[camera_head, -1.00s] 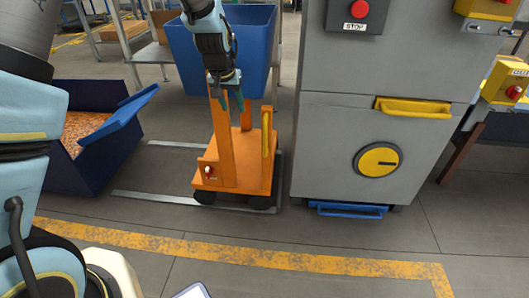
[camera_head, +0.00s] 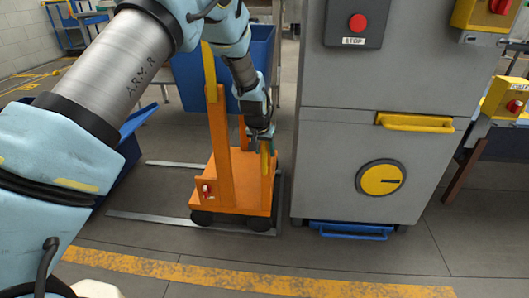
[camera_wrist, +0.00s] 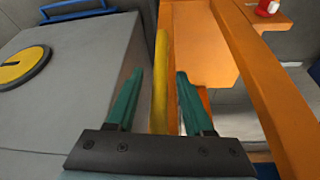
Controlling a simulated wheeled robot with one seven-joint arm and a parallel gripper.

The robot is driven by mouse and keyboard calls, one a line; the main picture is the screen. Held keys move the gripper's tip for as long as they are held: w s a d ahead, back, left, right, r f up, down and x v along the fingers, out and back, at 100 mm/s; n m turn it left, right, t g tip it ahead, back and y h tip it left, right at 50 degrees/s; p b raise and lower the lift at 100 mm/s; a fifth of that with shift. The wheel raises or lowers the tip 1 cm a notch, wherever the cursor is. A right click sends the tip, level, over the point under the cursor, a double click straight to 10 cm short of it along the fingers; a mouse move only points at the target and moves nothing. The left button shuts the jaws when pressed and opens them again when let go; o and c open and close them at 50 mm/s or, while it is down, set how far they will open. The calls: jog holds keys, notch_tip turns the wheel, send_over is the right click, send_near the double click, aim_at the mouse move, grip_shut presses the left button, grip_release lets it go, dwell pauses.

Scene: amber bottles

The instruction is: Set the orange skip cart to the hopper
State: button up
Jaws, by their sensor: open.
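The orange skip cart (camera_head: 238,190) stands on the floor left of a grey machine (camera_head: 400,155). It has tall orange posts and a yellow upright bar (camera_head: 265,166) at its right side. My gripper (camera_head: 262,148) is at the top of that bar. In the wrist view, my gripper (camera_wrist: 158,74) is open, with one green finger on each side of the yellow bar (camera_wrist: 160,95). Both fingers look apart from it. The cart's orange frame (camera_wrist: 255,70) is right of the fingers. I cannot tell which thing is the hopper.
The grey machine's side is close to the cart's right. Metal floor strips (camera_head: 165,223) run beside the cart, and a yellow floor line (camera_head: 230,278) lies in front. A blue bin (camera_head: 190,72) stands behind. A blue pedal (camera_head: 350,230) sits under the machine.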

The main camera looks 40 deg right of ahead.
jog(key=shift+f, duration=0.25)
grip_shut()
dwell(0.3)
jog(key=shift+w, duration=0.1)
dwell(0.8)
